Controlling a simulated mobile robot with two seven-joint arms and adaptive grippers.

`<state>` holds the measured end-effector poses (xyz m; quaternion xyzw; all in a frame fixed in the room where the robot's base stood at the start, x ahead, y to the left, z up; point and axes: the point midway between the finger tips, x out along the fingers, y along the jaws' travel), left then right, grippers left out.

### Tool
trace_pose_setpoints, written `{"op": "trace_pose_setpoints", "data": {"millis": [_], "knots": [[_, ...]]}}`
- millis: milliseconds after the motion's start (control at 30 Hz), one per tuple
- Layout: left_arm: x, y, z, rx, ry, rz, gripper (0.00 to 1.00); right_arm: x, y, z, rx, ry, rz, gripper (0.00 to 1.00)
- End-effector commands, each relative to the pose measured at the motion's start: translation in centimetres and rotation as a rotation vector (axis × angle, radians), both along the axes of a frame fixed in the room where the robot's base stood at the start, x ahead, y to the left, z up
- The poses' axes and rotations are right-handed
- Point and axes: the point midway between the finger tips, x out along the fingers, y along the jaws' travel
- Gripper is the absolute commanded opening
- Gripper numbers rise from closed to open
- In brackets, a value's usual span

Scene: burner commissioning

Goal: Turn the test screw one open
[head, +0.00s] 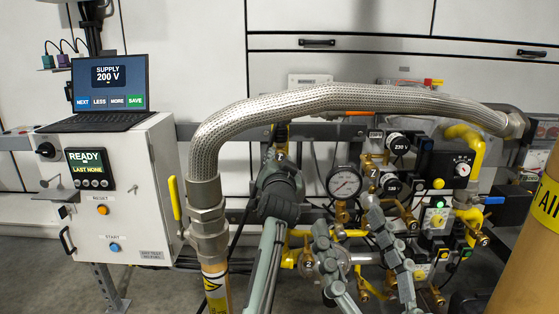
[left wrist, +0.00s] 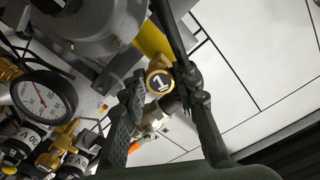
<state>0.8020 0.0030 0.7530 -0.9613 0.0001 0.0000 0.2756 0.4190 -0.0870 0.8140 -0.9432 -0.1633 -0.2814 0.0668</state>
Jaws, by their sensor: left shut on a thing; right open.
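The gripper's body hides the lower part of the fitting in the head view. My right gripper (head: 347,218) is open, its two grey fingers spread in front of the pipework.
A thick braided hose (head: 330,98) arches over the valves. A pressure gauge (head: 344,182) stands right of my left gripper, with valves and yellow pipes around it. A control cabinet (head: 135,190) with a laptop (head: 110,85) stands at left. An orange-brown cylinder (head: 530,245) stands at right.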

Motion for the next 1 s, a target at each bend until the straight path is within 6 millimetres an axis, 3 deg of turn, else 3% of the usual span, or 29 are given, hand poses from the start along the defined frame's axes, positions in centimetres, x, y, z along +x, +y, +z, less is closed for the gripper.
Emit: {"op": "trace_pose_setpoints", "data": {"millis": [400,433,600,867,1000], "knots": [[0.0,0.0,0.0,-0.007,0.001,0.001,0.01,0.0,0.0,0.0,0.0,-0.003,-0.001,0.57],[0.0,0.0,0.0,-0.007,0.001,0.001,0.32,0.0,0.0,0.1,0.0,-0.003,-0.001,0.57],[0.0,0.0,0.0,-0.006,0.0,0.0,0.51,0.1,0.0,0.1,0.0,-0.004,-0.001,0.57],[-0.1,0.0,0.0,-0.006,0.0,0.0,0.51,0.0,0.0,0.3,0.0,-0.007,-0.001,0.57],[-1.2,0.0,-0.1,-0.007,0.0,0.0,0.51,0.0,0.0,0.2,-0.001,-0.007,0.0,0.57]]}}
